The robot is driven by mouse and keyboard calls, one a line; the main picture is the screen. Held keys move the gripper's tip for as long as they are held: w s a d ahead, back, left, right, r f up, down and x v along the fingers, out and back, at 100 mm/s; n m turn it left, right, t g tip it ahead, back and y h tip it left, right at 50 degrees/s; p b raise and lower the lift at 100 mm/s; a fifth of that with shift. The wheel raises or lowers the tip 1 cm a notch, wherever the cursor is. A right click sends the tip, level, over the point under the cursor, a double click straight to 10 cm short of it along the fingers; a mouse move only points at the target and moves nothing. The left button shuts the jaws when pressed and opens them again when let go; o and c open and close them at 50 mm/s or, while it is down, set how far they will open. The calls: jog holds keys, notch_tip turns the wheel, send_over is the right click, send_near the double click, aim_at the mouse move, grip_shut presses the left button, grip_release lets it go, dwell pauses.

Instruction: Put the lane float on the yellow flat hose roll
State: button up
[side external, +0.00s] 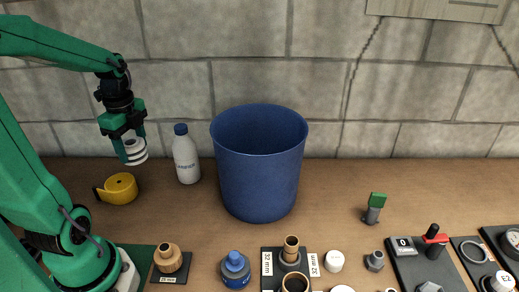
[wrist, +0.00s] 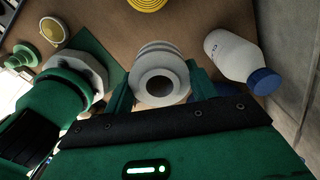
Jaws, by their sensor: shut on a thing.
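The lane float is a white ringed spool with a hole through its middle. It shows between the fingers in the side view (side external: 134,148) and in the wrist view (wrist: 158,60). My gripper (side external: 131,147) is shut on it and holds it in the air, above and slightly right of the yellow flat hose roll (side external: 117,189). The roll lies on the bench with a loose tail at its left. The wrist view shows part of the roll at the top edge (wrist: 147,4). My fingers (wrist: 160,85) are on both sides of the float.
A white bottle with a blue cap (side external: 186,157) stands right of the roll. A stone wall closes the back.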

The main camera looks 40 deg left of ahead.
jog(key=s+a+f, duration=0.1)
jog(key=a+f, duration=0.1)
jog(key=a, duration=0.1)
jog(key=s+a+f, duration=0.2)
jog(key=a, duration=0.1)
jog(key=s+a+f, duration=0.2)
jog(key=a+f, duration=0.1)
jog(key=a, duration=0.1)
jog(key=shift+s+a, duration=0.1)
jog(key=shift+s, duration=0.1)
jog(key=shift+f, duration=2)
jog(key=shift+f, duration=0.1)
jog(key=o, duration=1)
notch_tip(320, 180, up, 12)
